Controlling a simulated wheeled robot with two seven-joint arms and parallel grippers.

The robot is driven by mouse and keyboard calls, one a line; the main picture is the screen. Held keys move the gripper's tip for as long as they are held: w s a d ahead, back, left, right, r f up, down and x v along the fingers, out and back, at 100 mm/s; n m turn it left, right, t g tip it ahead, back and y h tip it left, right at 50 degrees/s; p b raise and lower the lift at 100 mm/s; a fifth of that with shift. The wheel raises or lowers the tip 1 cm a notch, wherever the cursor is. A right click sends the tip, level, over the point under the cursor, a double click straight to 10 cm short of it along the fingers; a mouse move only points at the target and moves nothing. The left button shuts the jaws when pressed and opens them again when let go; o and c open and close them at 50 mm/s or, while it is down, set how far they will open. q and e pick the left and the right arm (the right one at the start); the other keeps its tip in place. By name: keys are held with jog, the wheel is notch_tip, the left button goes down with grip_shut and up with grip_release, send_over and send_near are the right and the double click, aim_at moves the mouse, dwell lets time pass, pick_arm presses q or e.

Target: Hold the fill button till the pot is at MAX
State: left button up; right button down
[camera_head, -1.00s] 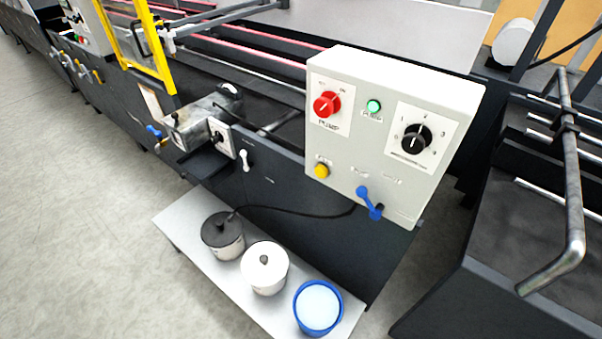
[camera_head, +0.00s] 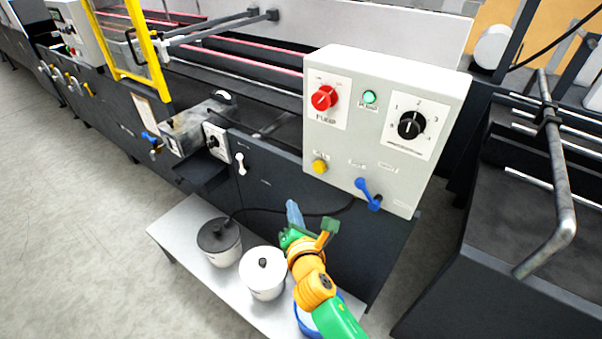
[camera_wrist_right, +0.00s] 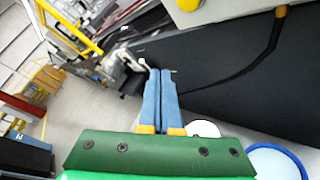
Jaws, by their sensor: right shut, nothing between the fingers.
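The yellow button (camera_head: 320,166) is at the lower left of the light grey control panel (camera_head: 345,190); its small label is too blurred to read surely. A grey metal pot-like unit (camera_head: 187,130) sits on the machine to the left; I see no level or MAX mark on it. My right gripper (camera_head: 293,208) is below the button, apart from the panel, its blue fingers shut and empty. In the right wrist view the fingers (camera_wrist_right: 161,82) lie together, and the panel's lower edge (camera_wrist_right: 225,10) shows at the top. My left gripper is not in view.
A shelf (camera_head: 178,232) below holds a dark-lidded pot (camera_head: 219,243), a white-lidded pot (camera_head: 262,272) and a blue-rimmed container (camera_wrist_right: 275,162), partly behind my arm. A blue lever (camera_head: 367,193) sticks out low on the panel. A dark cable (camera_head: 265,210) hangs beneath it.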

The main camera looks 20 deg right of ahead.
aim_at(313, 166)
jog(key=r, duration=0.2)
jog(key=r+n, duration=0.1)
jog(key=shift+w+a+t, duration=0.2)
jog(key=shift+a+t, duration=0.05)
jog(key=shift+t, duration=0.15)
jog(key=shift+f, duration=0.1)
jog(key=w+d, duration=0.5)
jog(key=d, duration=0.2)
jog(key=shift+w, duration=0.3)
jog(key=shift+d, duration=0.1)
dwell(1.5)
jog(key=shift+w+d, duration=0.2)
jog(key=shift+w, duration=0.05)
jog(key=shift+w+d, duration=0.3)
jog(key=shift+d, duration=0.1)
dwell(4.0)
